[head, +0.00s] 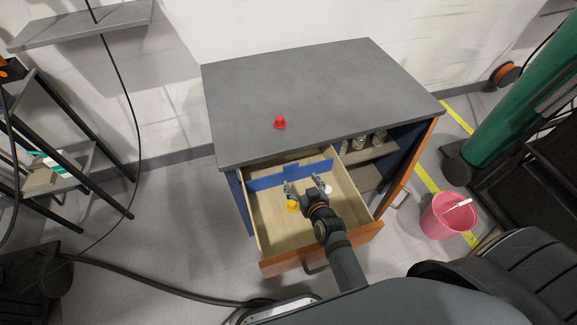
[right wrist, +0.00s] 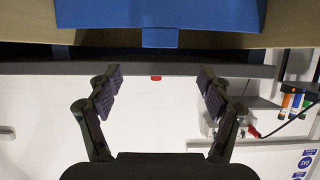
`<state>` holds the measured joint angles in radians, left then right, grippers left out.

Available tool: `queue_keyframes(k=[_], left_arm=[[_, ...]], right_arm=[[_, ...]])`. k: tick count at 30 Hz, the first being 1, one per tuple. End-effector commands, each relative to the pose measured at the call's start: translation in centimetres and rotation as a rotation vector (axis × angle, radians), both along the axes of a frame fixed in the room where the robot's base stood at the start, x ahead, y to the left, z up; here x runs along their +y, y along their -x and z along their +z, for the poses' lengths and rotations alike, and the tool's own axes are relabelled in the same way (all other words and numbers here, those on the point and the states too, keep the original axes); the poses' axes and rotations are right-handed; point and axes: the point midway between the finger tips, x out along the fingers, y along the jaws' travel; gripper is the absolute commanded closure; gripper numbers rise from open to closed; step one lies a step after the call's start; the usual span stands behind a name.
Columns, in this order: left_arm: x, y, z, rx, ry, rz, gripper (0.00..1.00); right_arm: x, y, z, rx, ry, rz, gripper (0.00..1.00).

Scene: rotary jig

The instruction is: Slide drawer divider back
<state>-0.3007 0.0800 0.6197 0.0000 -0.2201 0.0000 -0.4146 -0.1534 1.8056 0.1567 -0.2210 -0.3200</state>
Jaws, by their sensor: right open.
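The blue drawer divider (head: 264,182) stands upright across the open wooden drawer (head: 276,243), toward its back. In the right wrist view the divider (right wrist: 210,14) fills the top, with a small blue tab (right wrist: 160,38) jutting from its middle. My right gripper (head: 301,183) is over the drawer, just in front of the divider, its fingers spread and empty. In the right wrist view its two fingers (right wrist: 157,82) lie on either side of the tab's line, with a gap to the tab. Whether a finger touches the divider cannot be told. My left gripper is not in view.
A yellow item (head: 292,205) and a white item (head: 328,189) lie in the drawer near my right gripper. A red knob-like object (head: 280,122) stands on the grey cabinet top (head: 320,95). Jars (head: 359,143) sit on the right shelf. A pink bucket (head: 447,216) stands on the floor.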

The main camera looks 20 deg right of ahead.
Motion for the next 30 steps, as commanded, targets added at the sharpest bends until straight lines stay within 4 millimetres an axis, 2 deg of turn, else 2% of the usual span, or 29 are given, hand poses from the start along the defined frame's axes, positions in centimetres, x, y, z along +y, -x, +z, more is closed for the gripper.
queue_keyframes(k=[1, 5, 8, 15, 21, 25, 30], left_arm=[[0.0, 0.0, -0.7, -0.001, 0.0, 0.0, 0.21], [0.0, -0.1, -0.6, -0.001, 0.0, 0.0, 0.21], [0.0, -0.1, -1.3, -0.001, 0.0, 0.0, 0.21], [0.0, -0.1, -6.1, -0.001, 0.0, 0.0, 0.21], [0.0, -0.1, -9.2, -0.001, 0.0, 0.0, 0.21], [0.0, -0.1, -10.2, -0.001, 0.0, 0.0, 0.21], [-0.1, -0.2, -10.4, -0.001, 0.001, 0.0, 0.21]], right_arm=[[0.0, 0.0, -0.7, -0.001, 0.0, 0.0, 0.21], [0.0, -0.1, -0.5, -0.001, 0.0, 0.0, 0.21], [0.0, -0.7, -1.0, -0.003, -0.001, 0.001, 0.21], [0.2, -4.9, -3.4, -0.005, -0.001, 0.0, 0.21], [0.3, -8.1, -4.4, -0.004, 0.0, 0.0, 0.21], [0.3, -9.2, -4.6, -0.003, -0.001, 0.0, 0.21], [0.3, -9.7, -4.5, 0.0, 0.0, 0.0, 0.21]])
